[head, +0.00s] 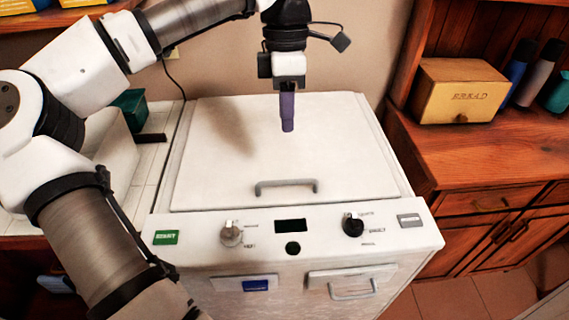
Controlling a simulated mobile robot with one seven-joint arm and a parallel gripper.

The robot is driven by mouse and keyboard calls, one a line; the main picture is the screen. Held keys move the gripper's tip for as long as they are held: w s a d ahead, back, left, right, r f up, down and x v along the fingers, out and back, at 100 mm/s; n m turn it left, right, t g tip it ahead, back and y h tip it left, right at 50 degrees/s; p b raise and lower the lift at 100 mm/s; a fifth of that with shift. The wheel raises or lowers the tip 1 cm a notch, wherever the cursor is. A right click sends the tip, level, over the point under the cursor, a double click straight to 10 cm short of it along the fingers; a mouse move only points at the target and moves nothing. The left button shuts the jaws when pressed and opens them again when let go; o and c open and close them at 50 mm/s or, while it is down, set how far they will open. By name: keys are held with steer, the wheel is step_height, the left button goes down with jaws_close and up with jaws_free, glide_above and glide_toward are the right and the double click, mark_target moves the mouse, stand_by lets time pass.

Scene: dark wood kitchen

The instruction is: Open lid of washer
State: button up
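The washer (350,255) is a white box-shaped machine in the middle of the head view. Its lid (345,150) is a flat white panel on top and lies shut. A grey bar handle (286,188) sits near the lid's front edge. My gripper (287,126) hangs above the back half of the lid, pointing down, behind the handle and apart from it. Its purple fingers show edge-on as one narrow shape, so I cannot tell whether they are apart. No object shows in the gripper.
The front panel has a light knob (231,234), a black knob (353,225) and a green label (166,237). A wooden cabinet with a yellow bread box (460,91) and several bottles stands at right. A tiled counter (155,165) adjoins at left, beneath my arm.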

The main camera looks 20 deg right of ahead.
steer(key=s+f, duration=0.1)
steer(key=f, duration=0.3)
steer(key=f+p, duration=0.1)
steer(key=f, duration=0.3)
steer(key=s+f+p, duration=0.1)
steer(key=f, duration=0.3)
steer(key=shift+s+a+f, duration=0.3)
steer(key=shift+f, duration=0.05)
jaws_close()
